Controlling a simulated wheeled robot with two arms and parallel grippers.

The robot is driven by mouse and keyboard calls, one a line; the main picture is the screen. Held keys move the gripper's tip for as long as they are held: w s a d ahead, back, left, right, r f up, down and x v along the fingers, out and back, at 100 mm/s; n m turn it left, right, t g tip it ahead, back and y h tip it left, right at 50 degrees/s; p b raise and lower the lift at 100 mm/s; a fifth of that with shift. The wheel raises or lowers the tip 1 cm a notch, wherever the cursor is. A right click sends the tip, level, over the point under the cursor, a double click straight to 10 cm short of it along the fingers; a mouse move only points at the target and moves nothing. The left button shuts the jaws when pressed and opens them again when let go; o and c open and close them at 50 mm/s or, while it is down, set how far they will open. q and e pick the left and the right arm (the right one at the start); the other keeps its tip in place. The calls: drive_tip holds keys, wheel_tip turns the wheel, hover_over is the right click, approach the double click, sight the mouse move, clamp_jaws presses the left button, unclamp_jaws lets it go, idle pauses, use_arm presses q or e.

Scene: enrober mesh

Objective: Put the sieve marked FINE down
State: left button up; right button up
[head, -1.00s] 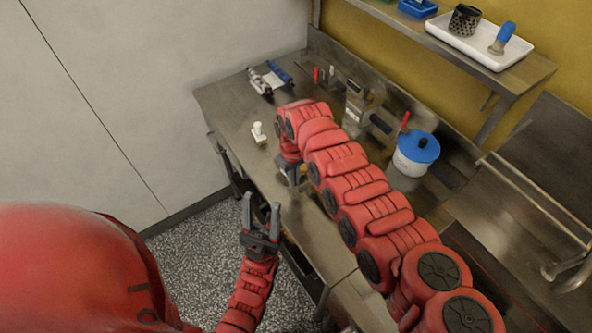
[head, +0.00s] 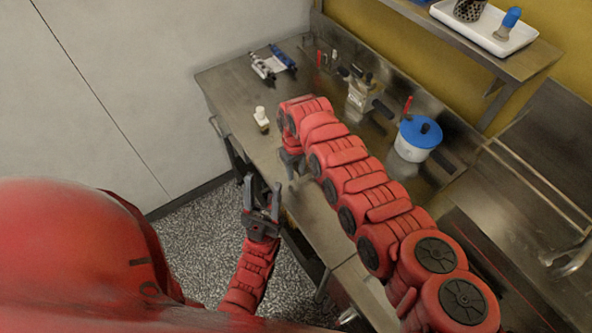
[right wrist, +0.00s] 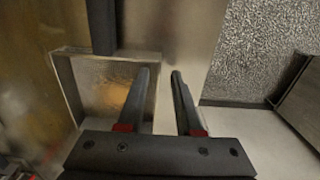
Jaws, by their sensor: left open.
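In the right wrist view, a square metal-framed sieve (right wrist: 88,85) with an amber mesh and a black handle (right wrist: 102,24) lies to the left of my right gripper (right wrist: 160,73). The fingers are apart with bare steel visible between them. The left finger overlaps the sieve's near side; I cannot tell whether it touches. No FINE mark is readable. In the head view my right gripper (head: 293,168) points down over the worktable's front part, largely hidden by its arm. My left gripper (head: 262,200) is open and empty, in front of the table edge.
The steel worktable (head: 229,92) holds a white stamp-like piece (head: 261,117), a blue-ended roller item (head: 274,63), a metal item with black handles (head: 360,92) and a blue-lidded pot (head: 418,138). A shelf with a white tray (head: 480,37) overhangs the back right.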

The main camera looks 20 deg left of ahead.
wheel_tip(320, 180, up, 12)
drive_tip(key=b, duration=0.4)
drive_tip(key=shift+f, duration=0.15)
